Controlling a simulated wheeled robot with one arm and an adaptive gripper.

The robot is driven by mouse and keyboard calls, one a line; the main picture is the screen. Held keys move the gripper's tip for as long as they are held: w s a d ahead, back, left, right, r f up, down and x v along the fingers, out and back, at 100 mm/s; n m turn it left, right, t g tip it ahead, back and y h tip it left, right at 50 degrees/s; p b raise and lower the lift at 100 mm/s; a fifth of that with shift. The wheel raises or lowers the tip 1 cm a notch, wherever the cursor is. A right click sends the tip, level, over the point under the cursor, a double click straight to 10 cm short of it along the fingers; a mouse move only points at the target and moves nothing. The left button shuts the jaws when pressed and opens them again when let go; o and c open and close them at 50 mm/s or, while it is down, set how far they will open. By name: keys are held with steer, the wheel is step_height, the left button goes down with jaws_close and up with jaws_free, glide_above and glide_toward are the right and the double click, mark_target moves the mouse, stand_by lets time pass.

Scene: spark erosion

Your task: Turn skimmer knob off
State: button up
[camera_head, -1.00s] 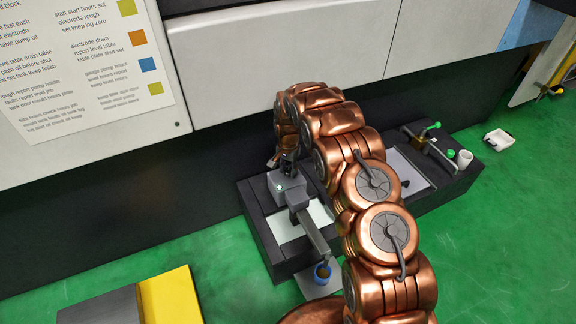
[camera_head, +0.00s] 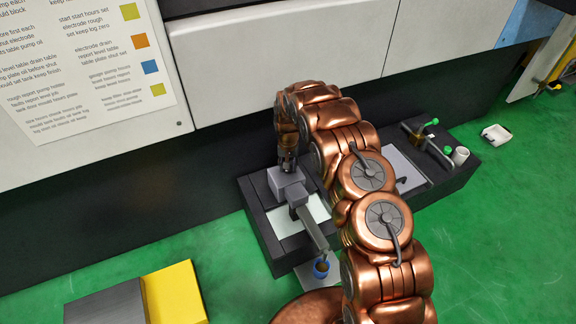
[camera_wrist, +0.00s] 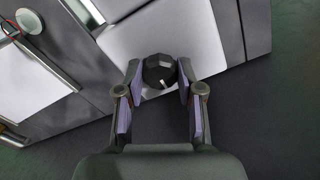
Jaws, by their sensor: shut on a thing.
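The skimmer knob (camera_wrist: 159,71) is a small dark faceted knob with a pale mark at its lower right edge, on top of a light grey block. In the wrist view my gripper (camera_wrist: 159,76) has one finger on each side of it, with the pads closed on its sides.
The dark low unit (camera_head: 262,240) stands on the green floor by the machine wall. A valve with green handles (camera_head: 430,135) and a white cup (camera_head: 459,155) sit at its right end. A yellow and grey block (camera_head: 172,292) lies at front left.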

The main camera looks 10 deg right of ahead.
stand_by(0.3)
steer(key=o, duration=1.2)
steer(key=shift+c, duration=0.2)
steer(key=shift+r, duration=0.1)
step_height(320, 180, up, 12)
